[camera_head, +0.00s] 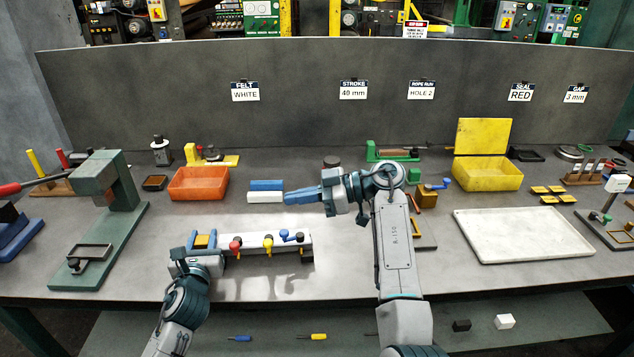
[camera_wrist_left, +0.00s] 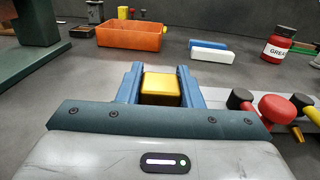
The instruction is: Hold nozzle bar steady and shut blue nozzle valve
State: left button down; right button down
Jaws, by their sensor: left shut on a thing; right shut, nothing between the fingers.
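The pale nozzle bar (camera_head: 262,249) lies on the table in front of me, with a red valve (camera_head: 235,246), a yellow valve (camera_head: 268,243) and a blue valve (camera_head: 291,236) along it. The blue valve's handle is turned mostly sideways, along the bar. My left gripper (camera_head: 202,239) is shut on the yellow block (camera_wrist_left: 161,88) at the bar's left end, with a blue finger on each side in the left wrist view. My right gripper (camera_head: 287,198) is shut and empty, pointing left behind and above the blue valve, apart from it.
Blue and white blocks (camera_head: 265,185) lie behind the bar, near my right gripper. An orange bin (camera_head: 198,184) stands behind left, and a green press (camera_head: 115,180) stands at the left. A white tray (camera_head: 525,235) and a yellow box (camera_head: 487,174) are at the right.

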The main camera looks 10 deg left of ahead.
pick_arm(q)
jog(key=c, duration=0.9)
grip_release()
jog(key=shift+s, duration=0.1)
